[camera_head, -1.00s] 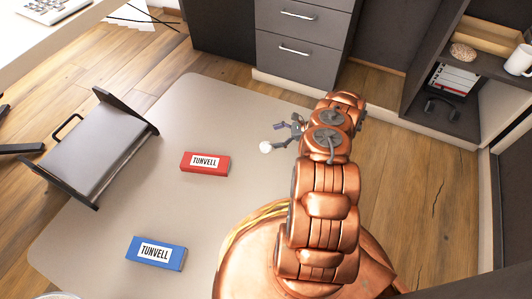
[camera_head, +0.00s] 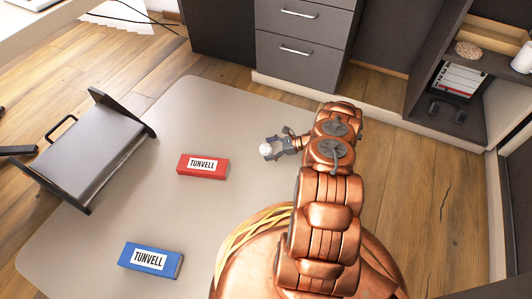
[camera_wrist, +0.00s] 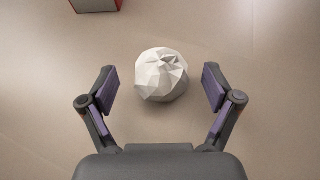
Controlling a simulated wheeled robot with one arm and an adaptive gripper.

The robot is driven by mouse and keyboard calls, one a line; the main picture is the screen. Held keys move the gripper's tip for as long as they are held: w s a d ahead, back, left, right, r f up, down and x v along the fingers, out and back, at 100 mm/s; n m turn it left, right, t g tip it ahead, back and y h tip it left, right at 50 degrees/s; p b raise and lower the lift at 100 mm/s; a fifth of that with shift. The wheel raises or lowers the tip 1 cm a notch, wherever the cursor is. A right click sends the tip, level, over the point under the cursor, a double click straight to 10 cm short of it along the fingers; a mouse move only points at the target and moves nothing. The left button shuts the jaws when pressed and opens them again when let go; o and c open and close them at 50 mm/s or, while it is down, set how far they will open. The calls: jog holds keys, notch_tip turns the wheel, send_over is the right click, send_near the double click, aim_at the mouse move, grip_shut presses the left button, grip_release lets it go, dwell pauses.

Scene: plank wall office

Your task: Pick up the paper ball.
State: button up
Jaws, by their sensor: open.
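The paper ball (camera_wrist: 161,75) is white and crumpled. In the wrist view it lies on the beige mat, ahead of and partly between the fingertips, with a gap on each side. My gripper (camera_wrist: 160,87) is open and empty, one finger left and one right of the ball. In the head view the paper ball (camera_head: 266,150) shows small and pale at the tips of my gripper (camera_head: 270,150), left of my copper arm. How high the fingers are above the mat is hard to tell.
A red TUNVELL box (camera_head: 203,166) lies left of the ball; its edge shows in the wrist view (camera_wrist: 95,3). A blue TUNVELL box (camera_head: 151,260) lies nearer. A grey tray-like stand (camera_head: 88,150) is at left. Drawers (camera_head: 300,45) and a shelf (camera_head: 445,110) stand behind. Mat (camera_head: 215,110) around the ball is clear.

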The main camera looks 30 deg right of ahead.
jog(key=shift+w+a+f, duration=0.3)
jog(key=shift+w+a, duration=0.15)
jog(key=shift+a, duration=0.05)
jog(key=c, duration=0.8)
jog(key=shift+c, duration=0.2)
jog(key=shift+r, duration=0.2)
